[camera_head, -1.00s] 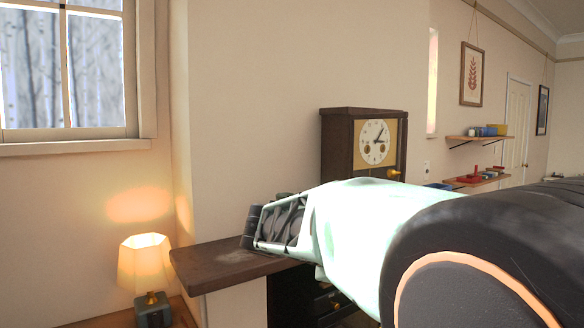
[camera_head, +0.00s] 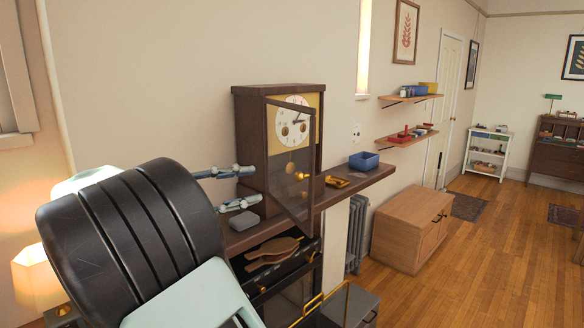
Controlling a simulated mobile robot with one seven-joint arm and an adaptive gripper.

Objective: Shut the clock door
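The clock (camera_head: 250,130) is a dark wooden case with a cream dial and a gold front, standing on a dark shelf in the head view. Its glass door (camera_head: 309,150), framed in dark wood, stands ajar, swung out from the case front. A brass knob (camera_head: 303,176) shows near the door. My gripper (camera_head: 254,184) is beside the clock's left side, its two slim fingers spread apart with nothing between them. Whether a fingertip touches the case cannot be told. My arm hides part of the shelf's left end.
A grey block (camera_head: 240,221) lies on the shelf below my gripper. A brass tray (camera_head: 337,181) and a blue bin (camera_head: 363,160) sit right of the clock. Below are dark shelving with wooden paddles (camera_head: 273,250) and a grey box (camera_head: 352,305). Open floor lies right.

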